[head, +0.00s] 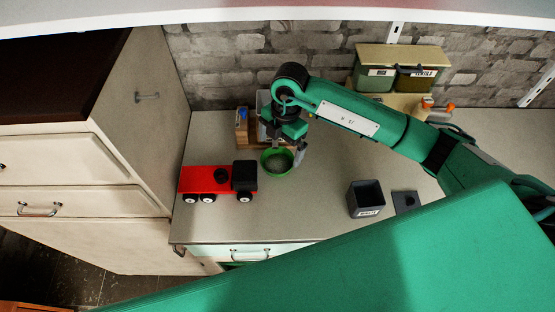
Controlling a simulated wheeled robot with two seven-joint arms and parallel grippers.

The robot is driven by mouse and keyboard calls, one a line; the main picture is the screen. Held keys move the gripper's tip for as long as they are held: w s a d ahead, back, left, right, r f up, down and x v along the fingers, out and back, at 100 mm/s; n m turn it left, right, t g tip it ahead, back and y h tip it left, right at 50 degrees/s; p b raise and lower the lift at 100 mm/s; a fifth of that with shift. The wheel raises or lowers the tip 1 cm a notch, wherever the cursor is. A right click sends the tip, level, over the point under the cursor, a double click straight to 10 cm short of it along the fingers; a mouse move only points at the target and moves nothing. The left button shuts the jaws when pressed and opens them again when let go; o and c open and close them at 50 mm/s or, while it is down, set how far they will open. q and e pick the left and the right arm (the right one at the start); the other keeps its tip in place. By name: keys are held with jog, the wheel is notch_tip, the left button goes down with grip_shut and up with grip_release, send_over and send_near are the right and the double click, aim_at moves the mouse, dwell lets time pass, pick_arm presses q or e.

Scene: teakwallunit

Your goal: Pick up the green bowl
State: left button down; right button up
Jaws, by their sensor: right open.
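The green bowl (277,169) stands upright on the grey countertop, with something dark grey inside or a dark interior; I cannot tell which. My right gripper (299,152) reaches down from the right arm at the bowl's right rim. One finger shows at the right side of the rim. The rest of the gripper partly hides the bowl's back edge. The jaws are open, and I cannot tell whether they touch the bowl. My left gripper is not in view.
A red toy truck (205,180) stands just left of the bowl. Wooden and grey holders (243,127) stand behind it. A dark open box (366,197) and its flat lid (405,201) are to the right. Green bins (398,77) stand at the back wall. The counter's front middle is clear.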

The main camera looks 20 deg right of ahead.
aim_at(276, 168)
jog(key=f, duration=0.2)
jog(key=f+p, duration=0.2)
jog(key=f, duration=0.1)
jog(key=shift+s+a+f, duration=0.25)
jog(key=shift+a+f, duration=0.1)
jog(key=shift+a, duration=0.05)
jog(key=shift+f, duration=0.3)
jog(key=c, duration=1)
